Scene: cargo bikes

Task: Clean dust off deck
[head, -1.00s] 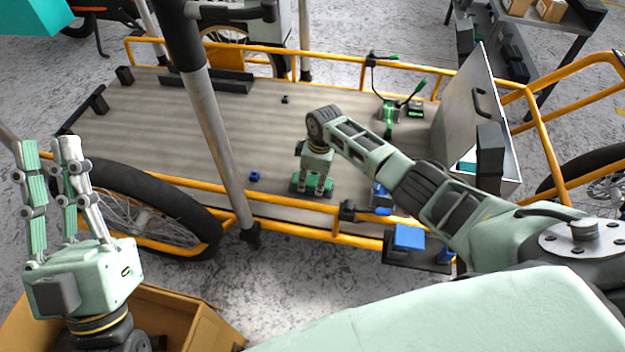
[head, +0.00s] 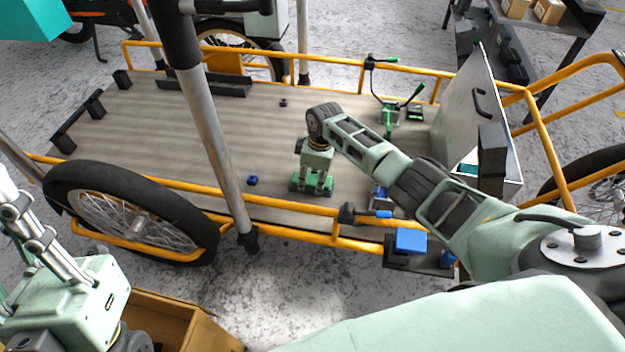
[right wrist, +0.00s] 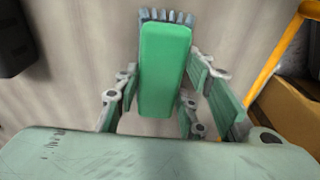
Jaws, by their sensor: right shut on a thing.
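The deck (head: 150,115) is the flat grey-brown bed of a cargo bike with a yellow-orange rail frame. My right gripper (head: 312,185) points down at the near middle of the deck. It is shut on a green brush (right wrist: 165,70) with grey bristles, which shows between the fingers in the right wrist view. In the head view the brush is low at the deck surface; I cannot tell whether the bristles touch. Faint darker streaks cross the deck; I cannot tell whether they are dust. My left gripper is at the lower left with its fingertips cut off by the frame edge.
A metal post (head: 212,130) rises in front of the deck. A hinged metal panel (head: 470,105) stands at the right end. Green clamps (head: 415,113) and a small blue part (head: 252,181) are on the deck. A cardboard box (head: 180,318) is at the lower left.

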